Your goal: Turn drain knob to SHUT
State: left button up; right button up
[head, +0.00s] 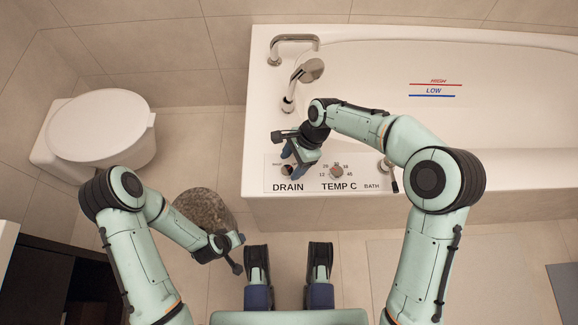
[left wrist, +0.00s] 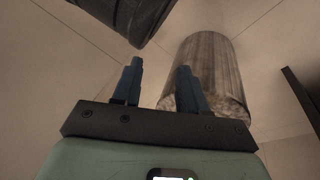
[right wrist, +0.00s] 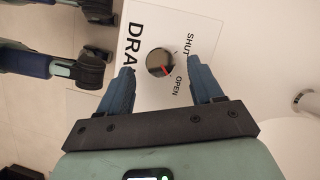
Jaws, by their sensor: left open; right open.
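The drain knob (right wrist: 160,62) is a round dark knob on a white panel (right wrist: 145,20) in the right wrist view. Its red mark points toward the OPEN label (right wrist: 178,87); the SHUT label (right wrist: 187,45) is above that. My right gripper (right wrist: 160,80) is open, one finger on each side of the knob in this view, and I cannot tell whether it touches. In the head view the right gripper (head: 294,158) is over the drain knob (head: 287,170), partly covering it. My left gripper (left wrist: 157,82) is open and empty, away from the panel.
The temperature knob (head: 336,172) is right of the drain knob on the bathtub (head: 350,210) rim. A faucet (head: 310,70) stands behind. A toilet (head: 100,125) is at left. A cylindrical stool or bin (head: 203,207) stands near my left gripper; it also shows in the left wrist view (left wrist: 205,65).

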aim_at(287, 171)
pick_arm(q)
jog(key=shift+s+a+f, duration=0.15)
jog(key=shift+s+f, duration=0.55)
jog(key=shift+s, duration=0.1)
pick_arm(e)
jog(key=shift+x, duration=1.3)
jog(key=c, duration=1)
jog(key=shift+c, duration=0.2)
pick_arm(q)
jog(key=shift+w+r, duration=0.1)
